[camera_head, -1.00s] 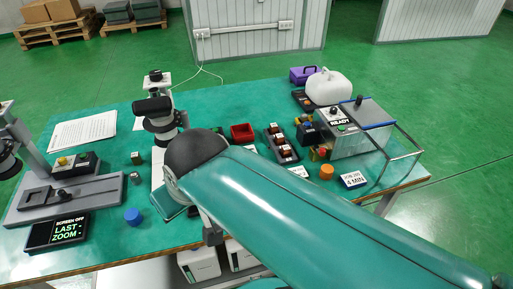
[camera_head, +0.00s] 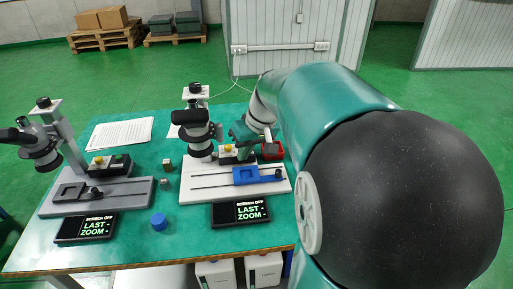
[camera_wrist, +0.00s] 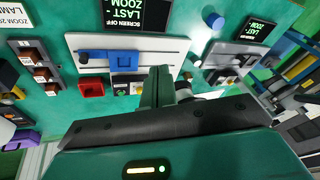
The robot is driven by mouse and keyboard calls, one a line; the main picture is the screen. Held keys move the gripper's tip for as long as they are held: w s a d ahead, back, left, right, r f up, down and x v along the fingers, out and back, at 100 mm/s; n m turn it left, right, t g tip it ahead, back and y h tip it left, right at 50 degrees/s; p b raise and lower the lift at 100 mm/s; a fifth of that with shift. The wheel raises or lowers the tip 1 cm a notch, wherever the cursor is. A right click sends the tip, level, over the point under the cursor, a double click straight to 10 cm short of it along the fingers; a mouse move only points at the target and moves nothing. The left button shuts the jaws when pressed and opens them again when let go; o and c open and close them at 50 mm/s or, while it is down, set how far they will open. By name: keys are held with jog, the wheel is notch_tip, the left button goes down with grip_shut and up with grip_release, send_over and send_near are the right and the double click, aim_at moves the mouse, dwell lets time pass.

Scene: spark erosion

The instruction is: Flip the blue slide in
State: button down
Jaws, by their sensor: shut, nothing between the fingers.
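The blue slide (camera_head: 246,176) lies on the white, slotted base plate (camera_head: 205,192) of the right microscope. It also shows in the wrist view (camera_wrist: 124,62), against the white plate (camera_wrist: 165,45). The right microscope (camera_head: 198,125) stands at the back of the plate, beside a small control box with a yellow knob. My gripper (camera_head: 247,140) is behind the slide, close to that box. In the wrist view my gripper (camera_wrist: 157,76) points towards the plate, to the right of the slide. Its fingers are shut, with nothing between them. No contact with the slide can be seen.
A second microscope with a grey base (camera_head: 125,194) stands left. Black screens reading "LAST ZOOM" (camera_head: 240,213) lie before both plates. A blue round cap (camera_head: 158,222) lies between them. A red tray (camera_head: 272,151) is beside my gripper. My arm hides the right side of the table.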

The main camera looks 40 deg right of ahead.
aim_at(241, 178)
jog(key=d+f+t, duration=0.1)
jog(key=d+f, duration=0.4)
jog(key=d, duration=0.4)
jog(key=s+d+f+m+t+y, duration=0.1)
jog(key=d+f, duration=0.4)
jog(key=d, duration=0.5)
jog(key=s+d+f, duration=0.1)
jog(key=d+f, duration=0.4)
jog(key=d, duration=0.5)
jog(key=shift+s+d+t+y, duration=0.15)
jog(key=shift+t+y, duration=0.25)
jog(key=shift+m, duration=0.3)
jog(key=x, duration=0.9)
jog(key=shift+f, duration=0.2)
jog(key=a, duration=0.1)
jog(key=w+a, duration=0.1)
jog(key=a, duration=0.2)
jog(key=shift+w+f, duration=0.2)
jog(key=shift+w, duration=0.15)
jog(key=shift+a, duration=0.15)
jog(key=w+a, duration=0.2)
jog(key=a, duration=0.2)
jog(key=w+a, duration=0.3)
jog(key=a, duration=0.2)
jog(key=w+a, duration=0.2)
jog(key=a, duration=0.2)
jog(key=shift+w+a, duration=0.3)
jog(key=shift+a, duration=0.05)
